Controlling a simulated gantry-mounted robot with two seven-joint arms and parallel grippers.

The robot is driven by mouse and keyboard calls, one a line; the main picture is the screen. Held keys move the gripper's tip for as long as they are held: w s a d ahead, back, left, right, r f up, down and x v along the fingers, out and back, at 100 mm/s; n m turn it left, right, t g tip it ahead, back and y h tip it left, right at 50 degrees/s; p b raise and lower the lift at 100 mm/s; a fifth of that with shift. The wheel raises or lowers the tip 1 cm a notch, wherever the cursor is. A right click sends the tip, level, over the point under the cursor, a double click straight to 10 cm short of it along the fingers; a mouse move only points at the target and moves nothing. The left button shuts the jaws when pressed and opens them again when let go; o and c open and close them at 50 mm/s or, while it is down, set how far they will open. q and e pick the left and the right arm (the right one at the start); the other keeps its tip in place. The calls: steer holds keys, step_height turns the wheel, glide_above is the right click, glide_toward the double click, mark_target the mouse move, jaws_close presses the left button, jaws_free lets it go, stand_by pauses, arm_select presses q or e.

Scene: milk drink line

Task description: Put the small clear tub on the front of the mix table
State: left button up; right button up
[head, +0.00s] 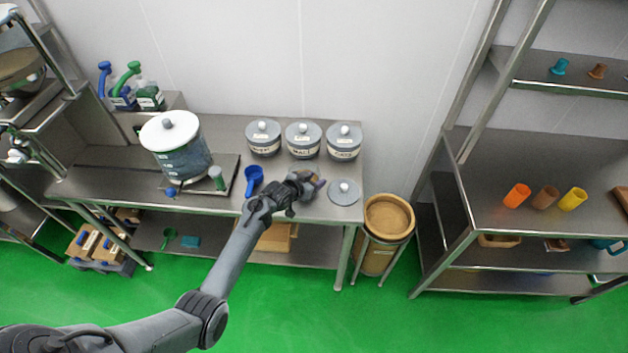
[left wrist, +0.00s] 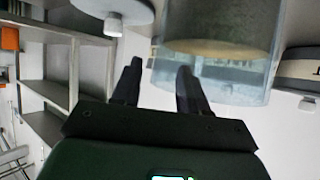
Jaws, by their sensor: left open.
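The small clear tub (left wrist: 225,78) shows large in the left wrist view, which looks upside down. It has tan content inside. In the head view I cannot make it out clearly around my left gripper (head: 313,186). That gripper is over the front of the mix table (head: 222,203), left of a loose grey lid (head: 344,192). In the left wrist view my left gripper (left wrist: 157,75) is open. One finger is left of the tub; the other overlaps its side. I cannot tell if that finger is inside the wall or in front. My right gripper is not in view.
Several items stand on the table: three lidded canisters (head: 303,140) at the back, a blue scoop (head: 254,178) and a large white-lidded pot (head: 182,152). A tan bin (head: 388,218) stands right of the table. A shelf rack with colored cups (head: 545,198) is further right.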

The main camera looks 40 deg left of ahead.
arm_select(q)
steer(key=shift+s+r, duration=0.1)
steer(key=p+v, duration=0.2)
steer(key=v, duration=0.9)
steer(key=s+d+g, duration=0.3)
steer(key=s+d, duration=0.3)
steer(key=s, duration=0.4)
steer(key=s+d+m+g, duration=0.1)
steer(key=s+d, duration=0.4)
steer(key=s, duration=0.5)
steer(key=s+d+g, duration=0.4)
steer(key=s+d, duration=0.2)
steer(key=s, duration=0.4)
steer(key=shift+d+r+m+g, duration=0.3)
steer(key=shift+d+r, duration=0.05)
steer(key=shift+r, duration=0.1)
steer(key=shift+r, duration=0.1)
step_height(320, 180, up, 19)
steer(key=p, duration=1.8)
steer(key=shift+p, duration=0.3)
steer(key=shift+w+f, duration=0.1)
steer(key=shift+f, duration=0.15)
